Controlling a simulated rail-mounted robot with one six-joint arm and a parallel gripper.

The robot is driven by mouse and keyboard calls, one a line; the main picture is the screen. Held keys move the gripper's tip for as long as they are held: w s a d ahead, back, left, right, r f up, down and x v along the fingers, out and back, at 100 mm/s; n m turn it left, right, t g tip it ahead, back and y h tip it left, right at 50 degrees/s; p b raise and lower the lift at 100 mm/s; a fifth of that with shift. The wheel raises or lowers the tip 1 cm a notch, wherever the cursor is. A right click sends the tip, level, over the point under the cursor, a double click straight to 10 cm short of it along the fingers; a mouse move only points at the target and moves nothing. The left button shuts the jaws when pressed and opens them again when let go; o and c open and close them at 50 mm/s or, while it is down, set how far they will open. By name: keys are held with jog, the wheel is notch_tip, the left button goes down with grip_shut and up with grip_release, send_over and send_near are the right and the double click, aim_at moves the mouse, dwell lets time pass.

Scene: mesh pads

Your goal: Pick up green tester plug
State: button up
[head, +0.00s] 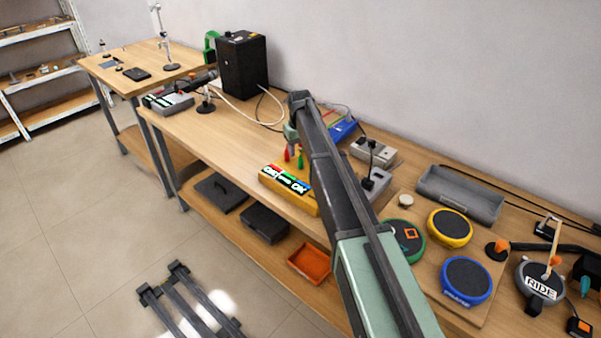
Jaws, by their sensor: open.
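The green tester plug (301,160) is a small green piece at the middle of the bench, just behind the yellow tester box (274,183). A similar red plug (287,155) is close to its left. My gripper (293,143) is at the end of my arm, close above the two plugs, and open. Its fingers are small and partly hidden by my arm, so I cannot tell whether they touch or surround the green plug. My forearm covers the bench just right of the plugs.
A blue device (342,131) and grey boxes (373,151) are behind and right of my arm. Round green, yellow (450,228) and blue pads lie at the right. A black speaker-like box (243,65) stands at the back left. The bench left of the plugs is clear.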

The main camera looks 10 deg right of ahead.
aim_at(301, 160)
notch_tip(301, 160, down, 5)
jog(key=b, duration=0.5)
jog(key=shift+s+d+f, duration=0.1)
jog(key=shift+s+f, duration=0.05)
jog(key=shift+f, duration=0.05)
jog(key=shift+r, duration=0.25)
grip_shut()
jog(key=shift+r, duration=0.1)
notch_tip(301, 160, up, 20)
jog(key=p, duration=2)
